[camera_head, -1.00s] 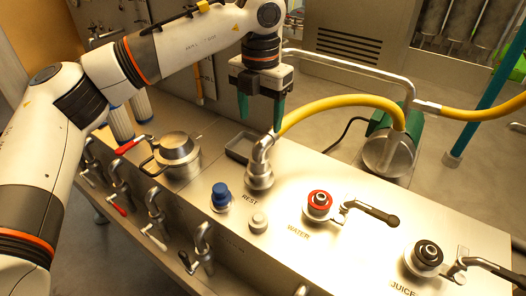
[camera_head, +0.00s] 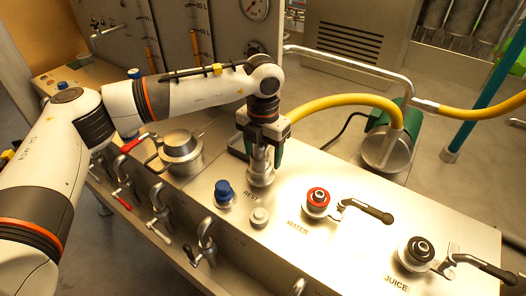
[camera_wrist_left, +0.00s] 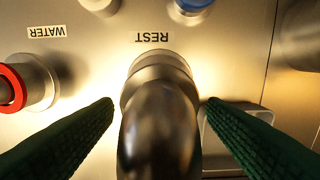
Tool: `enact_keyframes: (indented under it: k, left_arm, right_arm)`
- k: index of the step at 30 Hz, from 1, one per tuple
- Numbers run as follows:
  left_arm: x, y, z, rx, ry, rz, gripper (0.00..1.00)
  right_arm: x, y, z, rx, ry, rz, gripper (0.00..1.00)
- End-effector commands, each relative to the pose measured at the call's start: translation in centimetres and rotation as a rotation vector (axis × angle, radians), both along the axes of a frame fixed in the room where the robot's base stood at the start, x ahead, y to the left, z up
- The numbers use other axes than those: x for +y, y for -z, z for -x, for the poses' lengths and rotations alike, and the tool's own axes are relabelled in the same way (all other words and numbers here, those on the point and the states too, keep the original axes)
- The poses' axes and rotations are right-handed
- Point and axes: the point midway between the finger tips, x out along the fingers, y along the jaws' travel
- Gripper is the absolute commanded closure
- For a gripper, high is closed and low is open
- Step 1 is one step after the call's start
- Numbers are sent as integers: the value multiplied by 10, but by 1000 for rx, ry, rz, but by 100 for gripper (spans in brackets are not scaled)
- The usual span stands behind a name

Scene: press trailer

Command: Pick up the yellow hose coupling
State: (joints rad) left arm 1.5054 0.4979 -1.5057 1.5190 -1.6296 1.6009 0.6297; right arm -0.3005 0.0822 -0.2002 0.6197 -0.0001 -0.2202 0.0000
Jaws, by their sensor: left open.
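The yellow hose coupling (camera_head: 261,172) is a metal elbow at the end of the yellow hose (camera_head: 345,101). It sits on the post marked REST on the metal bench. In the left wrist view the coupling (camera_wrist_left: 160,125) fills the middle, below the REST label. My left gripper (camera_head: 261,151) is open, pointing down over the coupling. Its green fingers lie on either side of the elbow, with gaps visible at both fingertips in the wrist view. The gripper hides the upper part of the elbow in the head view. My right gripper is not in view.
A red-ringed WATER port (camera_head: 318,200) and a black-ringed JUICE port (camera_head: 419,250) with lever handles stand to the right. A blue-capped fitting (camera_head: 224,193) and a lidded metal pot (camera_head: 180,155) are to the left. A green pump (camera_head: 390,140) stands behind.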

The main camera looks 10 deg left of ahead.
Motion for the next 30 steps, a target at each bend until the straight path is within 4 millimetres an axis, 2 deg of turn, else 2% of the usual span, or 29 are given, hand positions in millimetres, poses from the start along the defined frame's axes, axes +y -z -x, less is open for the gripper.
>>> enact_keyframes:
  k: [2, 14, 24, 26, 30]
  left_arm:
    - [0, 0, 0, 0, 0, 0, 36]
    - [0, 0, 0, 2, 1, -1, 100]
    - [0, -3, 1, 3, 1, -1, 100]
    - [0, -9, 0, 2, 1, -1, 100]
    - [-1, -33, -1, -3, 1, 1, 100]
  right_arm:
    - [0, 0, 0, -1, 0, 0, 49]
    - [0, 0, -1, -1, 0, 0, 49]
    - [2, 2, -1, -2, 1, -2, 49]
    - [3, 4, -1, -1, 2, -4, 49]
    - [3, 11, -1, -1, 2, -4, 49]
